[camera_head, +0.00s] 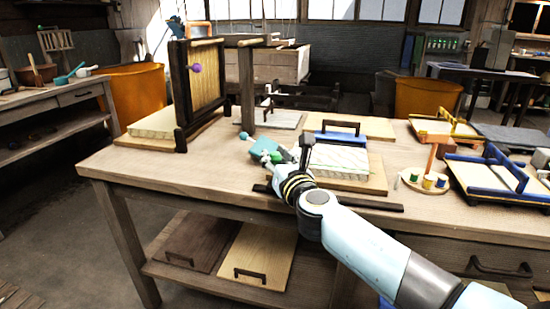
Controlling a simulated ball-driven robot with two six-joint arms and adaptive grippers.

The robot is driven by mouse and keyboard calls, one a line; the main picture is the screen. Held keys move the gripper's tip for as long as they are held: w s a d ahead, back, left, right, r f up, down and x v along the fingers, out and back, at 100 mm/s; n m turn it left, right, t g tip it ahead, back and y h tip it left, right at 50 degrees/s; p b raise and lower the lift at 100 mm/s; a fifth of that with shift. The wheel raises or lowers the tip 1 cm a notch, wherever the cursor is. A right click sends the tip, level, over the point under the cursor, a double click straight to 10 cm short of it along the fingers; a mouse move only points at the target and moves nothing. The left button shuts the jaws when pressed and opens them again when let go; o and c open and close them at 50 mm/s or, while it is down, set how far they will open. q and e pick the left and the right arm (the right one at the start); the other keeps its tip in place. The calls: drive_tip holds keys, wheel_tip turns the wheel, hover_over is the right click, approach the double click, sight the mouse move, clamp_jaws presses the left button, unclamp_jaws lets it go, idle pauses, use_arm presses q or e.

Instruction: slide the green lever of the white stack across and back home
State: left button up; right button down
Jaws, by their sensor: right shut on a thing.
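The white stack (338,158) lies on a pale wooden board on the workbench, with a blue bar and dark handle at its back edge. My right gripper (273,162) is at the left side of the stack, low over the bench. The fingertips are small and partly hidden, so the exact grip is hard to see. My left gripper is not in view.
An upright wooden frame with strings (207,75) and a purple ball stands at the back left. A round tray (412,186) of spools and a blue-edged tray (480,192) are on the right. A dark post (246,90) rises behind my gripper. The bench's front left is clear.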

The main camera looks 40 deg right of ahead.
drive_tip(key=shift+w, duration=0.1)
drive_tip(key=shift+w+a+f, duration=0.1)
drive_tip(key=shift+w+a, duration=0.4)
drive_tip(key=c, duration=1)
unclamp_jaws()
drive_tip(key=shift+a, duration=0.1)
drive_tip(key=v, duration=1.2)
